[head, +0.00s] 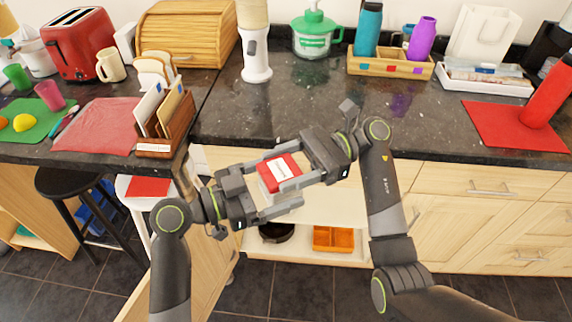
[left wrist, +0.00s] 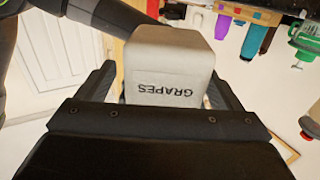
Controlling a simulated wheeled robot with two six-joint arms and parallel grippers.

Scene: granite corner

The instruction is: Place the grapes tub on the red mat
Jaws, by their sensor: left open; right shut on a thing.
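The grapes tub (head: 279,172) has a red top with a white label in the head view. It is held in the air between my two grippers, in front of the counter. My right gripper (head: 291,174) is shut on it. My left gripper (head: 277,187) is open, its fingers reaching around the tub. In the left wrist view the tub (left wrist: 168,70) is pale grey, with GRAPES upside down, between the left fingers; contact is unclear. A bright red mat (head: 488,125) lies on the right counter under a red bottle (head: 548,93). A duller red mat (head: 95,126) lies on the left counter.
A wooden letter rack (head: 165,125) stands beside the duller mat. A white and wooden grinder (head: 256,55), a green-lidded jar (head: 316,35) and a bottle crate (head: 390,65) stand farther back. The middle counter is clear. Open shelving with an orange bin (head: 333,238) is below.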

